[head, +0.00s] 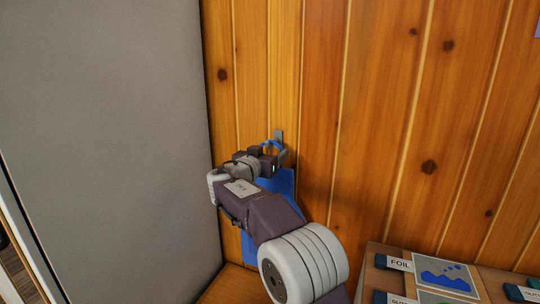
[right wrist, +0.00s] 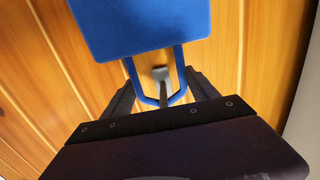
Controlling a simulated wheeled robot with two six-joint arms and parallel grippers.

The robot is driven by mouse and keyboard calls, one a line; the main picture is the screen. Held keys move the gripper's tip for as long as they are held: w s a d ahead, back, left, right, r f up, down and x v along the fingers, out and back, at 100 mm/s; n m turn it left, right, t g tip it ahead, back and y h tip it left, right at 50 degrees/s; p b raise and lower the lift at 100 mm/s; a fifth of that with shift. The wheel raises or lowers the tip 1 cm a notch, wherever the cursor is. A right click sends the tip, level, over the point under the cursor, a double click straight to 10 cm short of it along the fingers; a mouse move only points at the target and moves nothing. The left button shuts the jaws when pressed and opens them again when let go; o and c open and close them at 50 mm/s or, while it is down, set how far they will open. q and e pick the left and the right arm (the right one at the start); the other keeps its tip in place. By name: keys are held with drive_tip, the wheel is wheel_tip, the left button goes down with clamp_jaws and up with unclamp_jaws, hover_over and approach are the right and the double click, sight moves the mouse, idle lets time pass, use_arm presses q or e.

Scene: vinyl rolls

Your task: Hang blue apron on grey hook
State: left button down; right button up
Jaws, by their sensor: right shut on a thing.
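The blue apron (head: 283,182) hangs below my right gripper (head: 270,152), against or just in front of the wood-panelled wall. My arm hides much of it. In the right wrist view the apron's blue body (right wrist: 140,25) fills the top, with its blue neck loop below. My right gripper (right wrist: 160,95) is shut on the loop, one finger at each side. The grey hook (head: 279,136) is on the wall at the gripper. In the right wrist view the hook (right wrist: 162,78) shows inside the loop's outline; I cannot tell whether it bears the loop. My left gripper is out of view.
A large grey panel (head: 110,130) stands close on the left of the hook. At the lower right is a wooden surface with labelled cards, one reading FOIL (head: 399,263), and a picture card (head: 444,275). The wall (head: 400,110) right of the hook is bare.

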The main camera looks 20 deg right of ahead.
drive_tip(key=shift+f, duration=0.1)
drive_tip(key=o, duration=2)
drive_tip(key=b+v, duration=0.2)
drive_tip(key=v, duration=0.7)
